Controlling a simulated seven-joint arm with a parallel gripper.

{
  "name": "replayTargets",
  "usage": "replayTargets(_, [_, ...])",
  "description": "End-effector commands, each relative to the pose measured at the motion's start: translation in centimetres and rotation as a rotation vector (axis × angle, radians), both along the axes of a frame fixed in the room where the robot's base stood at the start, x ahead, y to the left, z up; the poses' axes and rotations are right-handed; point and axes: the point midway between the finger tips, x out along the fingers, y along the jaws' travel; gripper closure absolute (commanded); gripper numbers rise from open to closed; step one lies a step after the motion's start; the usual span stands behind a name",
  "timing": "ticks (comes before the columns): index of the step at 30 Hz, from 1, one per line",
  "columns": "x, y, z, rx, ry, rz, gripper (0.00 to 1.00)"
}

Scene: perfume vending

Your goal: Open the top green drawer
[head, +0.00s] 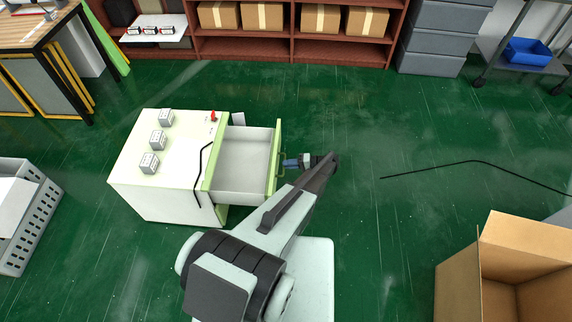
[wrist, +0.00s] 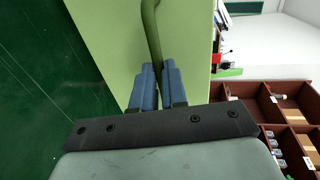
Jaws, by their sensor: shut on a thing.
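The white cabinet (head: 148,185) with green trim stands left of the middle in the head view. Its top green drawer (head: 241,165) is pulled out to the right, and its pale inside looks empty. The green drawer front (wrist: 112,30) fills much of the wrist view. My gripper (head: 290,163) is at the outer face of the drawer front. In the wrist view its blue fingers (wrist: 157,88) are shut on the green handle (wrist: 152,35). The fingers hide part of the handle.
Several small grey-white boxes (head: 158,140) and a small red item (head: 213,116) sit on the cabinet top. An open cardboard box (head: 520,240) is at the lower right, a grey crate (head: 25,222) at the left. A black cable (head: 440,166) lies on the green floor. Shelves stand behind.

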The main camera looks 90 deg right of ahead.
Motion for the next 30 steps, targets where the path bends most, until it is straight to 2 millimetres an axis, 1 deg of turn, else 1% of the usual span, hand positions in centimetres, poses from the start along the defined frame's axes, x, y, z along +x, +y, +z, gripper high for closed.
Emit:
replayTargets(6, [0.0, -0.1, 0.0, -0.001, 0.000, -0.001, 1.00])
replayTargets(7, [0.0, -0.1, 0.0, -0.001, 0.000, -0.001, 0.85])
replayTargets(14, [0.0, 0.0, 0.0, 0.000, 0.000, 0.000, 0.63])
replayTargets(23, [-0.1, 0.0, 0.0, 0.000, 0.000, -0.001, 0.62])
replayTargets(26, [-0.8, -0.1, 0.2, 0.000, 0.000, -0.001, 0.62])
replayTargets(30, [-2.8, -0.1, 0.5, -0.001, 0.001, -0.003, 0.62])
